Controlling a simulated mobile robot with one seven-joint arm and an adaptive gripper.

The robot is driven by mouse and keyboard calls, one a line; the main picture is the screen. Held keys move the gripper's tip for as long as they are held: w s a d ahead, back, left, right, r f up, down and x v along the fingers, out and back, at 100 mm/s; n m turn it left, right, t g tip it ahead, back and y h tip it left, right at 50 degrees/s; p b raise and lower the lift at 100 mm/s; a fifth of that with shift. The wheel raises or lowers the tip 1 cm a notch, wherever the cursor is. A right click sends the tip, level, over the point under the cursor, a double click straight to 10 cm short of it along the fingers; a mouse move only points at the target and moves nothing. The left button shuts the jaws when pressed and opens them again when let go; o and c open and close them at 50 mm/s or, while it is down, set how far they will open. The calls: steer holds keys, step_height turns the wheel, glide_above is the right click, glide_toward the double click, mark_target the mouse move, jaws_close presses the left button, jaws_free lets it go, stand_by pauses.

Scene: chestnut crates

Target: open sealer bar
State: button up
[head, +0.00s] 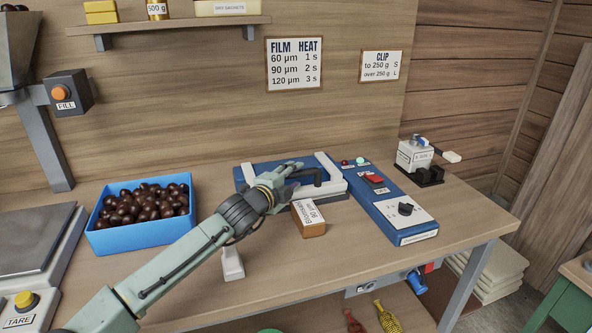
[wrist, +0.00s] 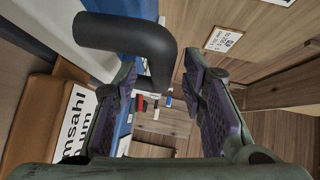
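The blue sealer (head: 400,215) stands on the bench, with a control panel on its right part. Its pale sealer bar (head: 333,185) lies low across the left part, partly hidden by my gripper; a black bent handle (head: 318,180) rises from it. My gripper (head: 292,168) is at the handle. The wrist view shows its fingers (wrist: 165,85) wide apart, not closed on anything. Whether a finger touches the handle I cannot tell.
A brown labelled block (head: 311,226) stands just in front of the sealer. A blue crate of chestnuts (head: 140,234) and a scale (head: 35,240) are to the left. A clip machine (head: 418,158) stands at the back right.

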steer(key=shift+x, duration=1.1)
jaws_close()
